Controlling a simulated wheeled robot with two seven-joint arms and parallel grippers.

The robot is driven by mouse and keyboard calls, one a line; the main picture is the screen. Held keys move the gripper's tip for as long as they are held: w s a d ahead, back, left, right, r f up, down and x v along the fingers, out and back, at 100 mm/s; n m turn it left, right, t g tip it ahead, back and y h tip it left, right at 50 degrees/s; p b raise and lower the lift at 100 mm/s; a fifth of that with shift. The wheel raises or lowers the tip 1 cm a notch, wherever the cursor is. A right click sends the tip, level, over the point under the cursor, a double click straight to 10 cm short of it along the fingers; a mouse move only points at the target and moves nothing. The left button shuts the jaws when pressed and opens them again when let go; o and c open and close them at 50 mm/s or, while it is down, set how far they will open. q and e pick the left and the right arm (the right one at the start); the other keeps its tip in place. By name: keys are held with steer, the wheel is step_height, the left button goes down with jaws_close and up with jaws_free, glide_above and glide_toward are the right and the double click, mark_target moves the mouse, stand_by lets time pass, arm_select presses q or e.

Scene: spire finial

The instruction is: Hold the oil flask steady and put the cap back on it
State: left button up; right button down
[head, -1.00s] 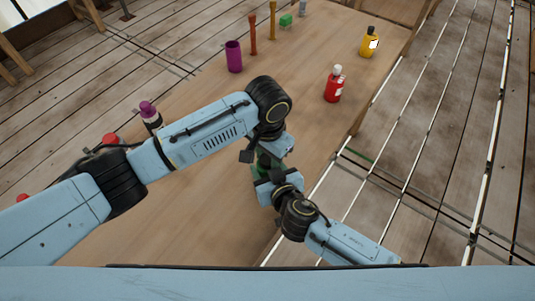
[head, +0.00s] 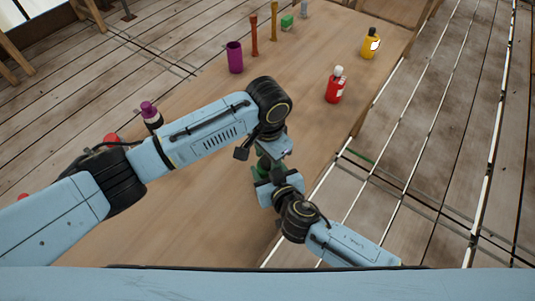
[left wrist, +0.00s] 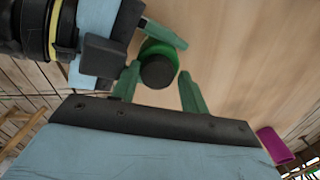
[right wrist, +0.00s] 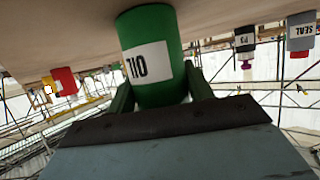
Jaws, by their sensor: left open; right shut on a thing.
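The green oil flask (right wrist: 150,30), with a white OIL label, stands on the table between the fingers of my right gripper (right wrist: 158,82), which is shut on its body. In the head view the flask (head: 259,171) is mostly hidden by my arms. A round dark cap (left wrist: 157,71) shows on top of the flask in the left wrist view. I cannot tell whether it is fully seated. My left gripper (head: 264,153) is over the flask from above, open, its green fingers on either side of the cap with gaps visible.
A red bottle (head: 333,88) and a yellow bottle (head: 370,44) stand toward the right edge of the wooden table (head: 200,220). A magenta cup (head: 235,57), brown posts and a green block (head: 287,22) stand farther back. A purple-capped bottle (head: 150,113) stands beside my left arm.

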arm_select(q)
step_height(320, 180, up, 12)
stand_by(0.4)
steer(key=shift+d, duration=0.1)
arm_select(e)
steer(key=c, duration=0.5)
jaws_free()
steer(key=shift+d, duration=0.1)
arm_select(q)
steer(key=shift+r, duration=0.2)
arm_select(e)
steer(key=v, duration=1.3)
steer(key=shift+s, duration=0.15)
